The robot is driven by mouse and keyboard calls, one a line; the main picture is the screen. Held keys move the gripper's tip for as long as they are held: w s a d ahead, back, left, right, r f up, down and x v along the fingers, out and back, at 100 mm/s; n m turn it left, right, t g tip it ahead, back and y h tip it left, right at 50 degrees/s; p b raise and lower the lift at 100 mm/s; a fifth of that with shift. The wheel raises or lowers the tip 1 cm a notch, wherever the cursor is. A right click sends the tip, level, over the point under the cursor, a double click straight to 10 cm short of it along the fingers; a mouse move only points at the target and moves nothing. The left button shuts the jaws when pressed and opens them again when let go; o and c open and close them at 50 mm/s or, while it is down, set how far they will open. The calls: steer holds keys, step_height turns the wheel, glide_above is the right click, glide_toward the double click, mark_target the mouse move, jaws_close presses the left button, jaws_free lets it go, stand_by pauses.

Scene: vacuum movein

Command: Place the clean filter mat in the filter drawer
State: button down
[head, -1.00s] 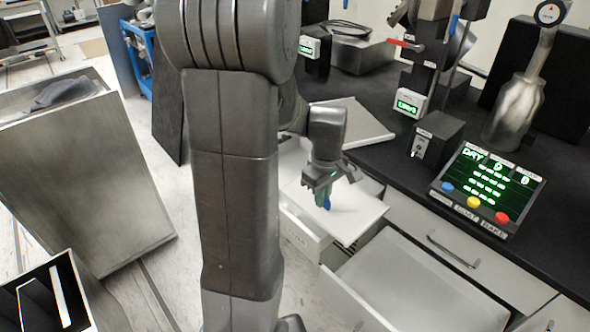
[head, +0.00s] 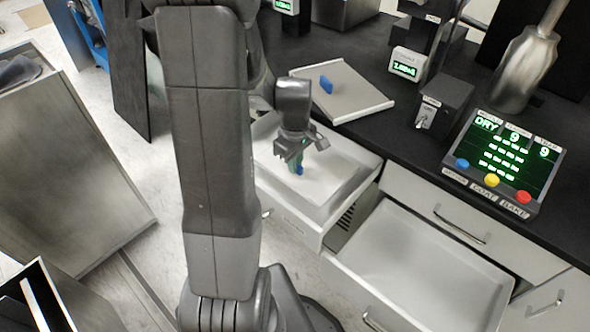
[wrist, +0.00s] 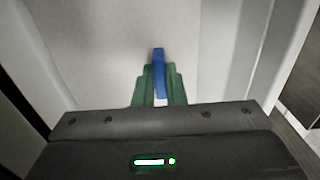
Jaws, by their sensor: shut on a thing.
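The white filter mat (head: 325,181) is at the open filter drawer (head: 290,222) in the head view, between the drawer's walls. I cannot tell whether it lies flat on the drawer's bottom. A blue tab (wrist: 158,70) stands up from the mat in the wrist view. My gripper (head: 298,166) is above the mat, pointing down. Its green fingers (wrist: 158,88) are shut on the blue tab. The mat's white surface (wrist: 100,55) fills most of the wrist view, with a pale drawer wall (wrist: 287,55) at the right.
A second open drawer (head: 425,270), empty, is to the right. A pale tray-like panel with a blue tab (head: 326,84) lies on the black counter behind. A switch box (head: 443,105) and a control panel (head: 505,160) stand farther right. A large grey bin (head: 65,165) is at the left.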

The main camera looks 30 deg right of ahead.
steer(key=shift+f, duration=1.45)
steer(key=shift+f+b, duration=0.15)
steer(key=shift+b, duration=0.15)
steer(key=c, duration=1.5)
jaws_free()
step_height(320, 180, up, 12)
steer(key=shift+r+p, duration=0.15)
steer(key=shift+p, duration=1.05)
